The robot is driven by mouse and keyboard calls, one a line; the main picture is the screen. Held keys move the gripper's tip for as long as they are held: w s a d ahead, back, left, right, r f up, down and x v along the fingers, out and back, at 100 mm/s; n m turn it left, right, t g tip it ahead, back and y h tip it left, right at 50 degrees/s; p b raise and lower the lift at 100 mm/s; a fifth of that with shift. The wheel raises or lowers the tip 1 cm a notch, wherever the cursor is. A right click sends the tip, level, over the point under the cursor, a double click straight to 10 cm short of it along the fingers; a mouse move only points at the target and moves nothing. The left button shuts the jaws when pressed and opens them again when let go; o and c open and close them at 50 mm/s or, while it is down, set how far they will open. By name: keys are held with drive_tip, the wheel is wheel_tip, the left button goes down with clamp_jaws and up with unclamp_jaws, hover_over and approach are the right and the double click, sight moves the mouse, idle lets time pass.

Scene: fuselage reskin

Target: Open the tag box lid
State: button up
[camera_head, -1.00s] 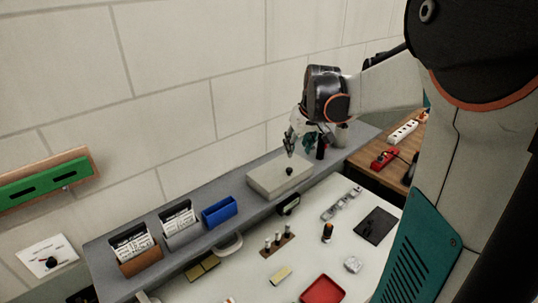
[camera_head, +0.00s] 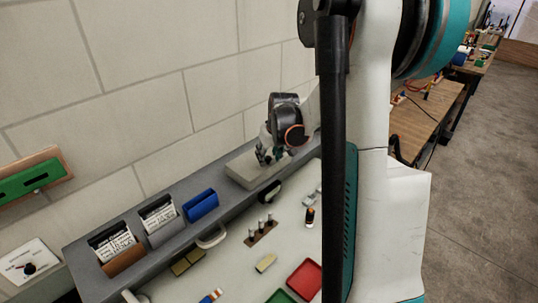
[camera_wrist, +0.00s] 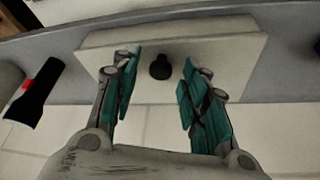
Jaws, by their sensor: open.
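The tag box (camera_head: 244,170) is a pale beige box with a flat lid, on the grey shelf against the wall. In the wrist view its lid (camera_wrist: 235,50) is closed, with a round black knob (camera_wrist: 160,68) on it. My gripper (camera_wrist: 160,78) is open, its teal-padded fingers on either side of the knob with gaps to both. In the head view my gripper (camera_head: 268,157) is over the box's right part and hides the knob. I cannot tell how far the fingertips are above the lid.
A blue bin (camera_head: 201,205) and card holders stand along the shelf (camera_head: 178,235). A peg block (camera_head: 262,233) and a red tray (camera_head: 305,278) are on the pale worktop below.

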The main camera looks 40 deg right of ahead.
clamp_jaws()
drive_tip(key=shift+r, duration=0.1)
